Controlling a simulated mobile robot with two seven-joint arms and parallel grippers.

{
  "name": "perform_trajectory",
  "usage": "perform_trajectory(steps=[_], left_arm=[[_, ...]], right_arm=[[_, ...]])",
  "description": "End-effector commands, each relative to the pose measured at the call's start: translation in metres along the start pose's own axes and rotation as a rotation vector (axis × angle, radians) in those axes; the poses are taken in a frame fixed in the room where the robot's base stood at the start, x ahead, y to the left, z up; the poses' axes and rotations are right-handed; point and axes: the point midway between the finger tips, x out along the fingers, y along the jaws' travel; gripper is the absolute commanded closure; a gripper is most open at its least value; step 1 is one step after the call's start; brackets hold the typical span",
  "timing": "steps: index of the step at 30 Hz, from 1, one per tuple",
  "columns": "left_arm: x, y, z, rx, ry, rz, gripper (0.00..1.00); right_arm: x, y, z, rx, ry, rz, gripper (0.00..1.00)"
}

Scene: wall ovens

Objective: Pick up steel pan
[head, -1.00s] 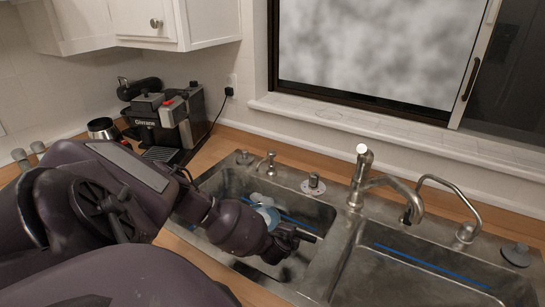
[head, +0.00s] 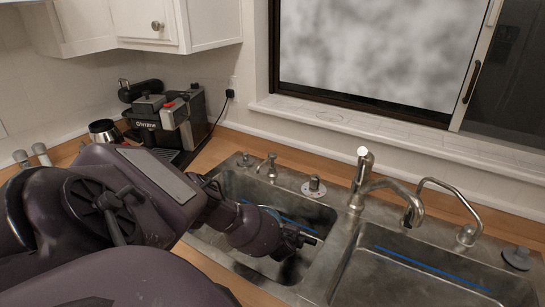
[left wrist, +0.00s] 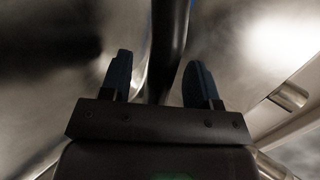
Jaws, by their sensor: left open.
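My left gripper (head: 297,241) reaches down into the left sink basin in the head view. In the left wrist view its two dark fingers (left wrist: 158,62) are spread apart. A dark rod (left wrist: 168,40), which looks like the steel pan's handle, runs between the fingers; I cannot tell whether either finger touches it. Shiny metal lies around and beyond the fingers, but I cannot tell pan from basin there. In the head view my arm and gripper hide most of what lies in the basin, and the pan cannot be made out clearly.
The left basin (head: 325,215) has steel walls close around my gripper. A divider and the right basin (head: 400,275) lie to the right. Faucets (head: 362,185) stand behind. A coffee machine (head: 168,122) and a metal jug (head: 103,130) stand on the wooden counter at left.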

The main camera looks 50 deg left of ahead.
Motion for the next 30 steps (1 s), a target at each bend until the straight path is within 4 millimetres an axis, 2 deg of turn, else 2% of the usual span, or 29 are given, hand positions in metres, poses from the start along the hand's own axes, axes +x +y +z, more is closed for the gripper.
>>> perform_trajectory(steps=[8, 11, 18, 20, 30], left_arm=[[0.0015, -0.0001, -0.0003, 0.0, 0.001, 0.0, 0.44], [0.0014, -0.0002, -0.0002, 0.0, 0.0, 0.0, 0.56], [0.0013, -0.0002, -0.0001, 0.0, 0.0, 0.0, 0.93], [0.0013, -0.0002, -0.0001, 0.0, 0.0, 0.0, 1.0], [0.0019, -0.0031, 0.0005, 0.002, -0.002, -0.005, 1.0]], right_arm=[[0.0, 0.0001, 0.0008, 0.0, -0.001, 0.0, 0.45], [0.0, 0.0001, 0.0009, 0.0, -0.001, 0.0, 0.45], [-0.0001, 0.0003, 0.001, 0.0, -0.002, 0.001, 0.45], [-0.0002, 0.0003, 0.0011, 0.0, -0.002, 0.001, 0.45], [-0.0004, 0.0004, 0.0013, 0.0, -0.002, 0.001, 0.45]])
